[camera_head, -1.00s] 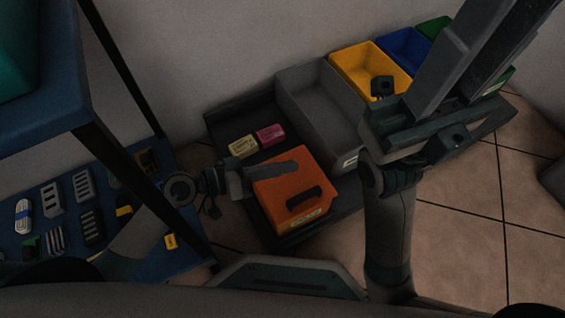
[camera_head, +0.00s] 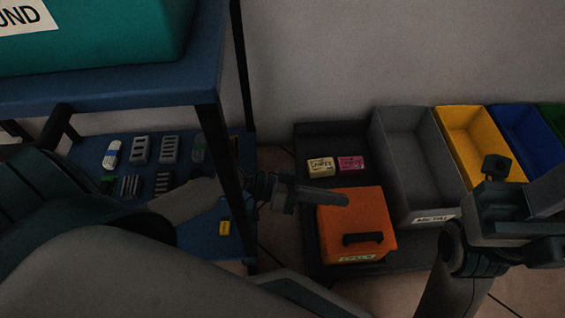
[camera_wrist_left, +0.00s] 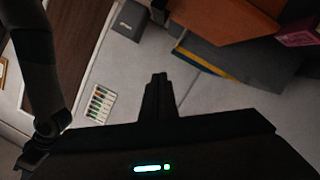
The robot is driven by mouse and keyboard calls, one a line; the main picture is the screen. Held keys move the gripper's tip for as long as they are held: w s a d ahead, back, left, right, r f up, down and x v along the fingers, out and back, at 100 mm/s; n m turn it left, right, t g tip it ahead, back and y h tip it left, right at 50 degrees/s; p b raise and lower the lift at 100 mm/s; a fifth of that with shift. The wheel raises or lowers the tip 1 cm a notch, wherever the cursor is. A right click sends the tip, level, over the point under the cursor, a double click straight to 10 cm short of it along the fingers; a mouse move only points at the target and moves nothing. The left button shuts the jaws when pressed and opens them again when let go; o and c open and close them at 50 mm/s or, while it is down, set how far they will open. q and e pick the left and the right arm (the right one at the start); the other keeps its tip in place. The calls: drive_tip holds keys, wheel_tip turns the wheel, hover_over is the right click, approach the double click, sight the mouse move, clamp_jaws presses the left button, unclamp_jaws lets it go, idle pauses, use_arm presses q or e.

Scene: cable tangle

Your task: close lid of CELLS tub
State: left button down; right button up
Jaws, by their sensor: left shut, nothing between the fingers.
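The orange tub (camera_head: 334,239) stands on a dark tray in the head view, with a dark handle (camera_head: 362,239) and a small pale label (camera_head: 357,258), too blurred to read. Its orange top looks flat and covered, with no opening showing. My left gripper (camera_head: 346,199) is shut and empty, its tip over the tub's back edge in the picture; I cannot tell whether it touches. In the left wrist view the shut fingers (camera_wrist_left: 158,82) point at the floor, and an orange surface (camera_wrist_left: 225,18) shows at the upper right. My right arm's end (camera_head: 497,205) is at the right; its fingers are unclear.
A yellow pack (camera_head: 320,167) and a pink pack (camera_head: 351,163) lie behind the tub. A grey bin (camera_head: 410,160), yellow bin (camera_head: 466,135) and blue bin (camera_head: 528,140) stand to the right. A blue rack (camera_head: 180,85) with a dark post (camera_head: 222,165) stands left, close to my left arm.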

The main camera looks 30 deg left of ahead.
use_arm(q)
drive_tip(key=v, duration=1.2)
drive_tip(key=shift+s+r, duration=0.1)
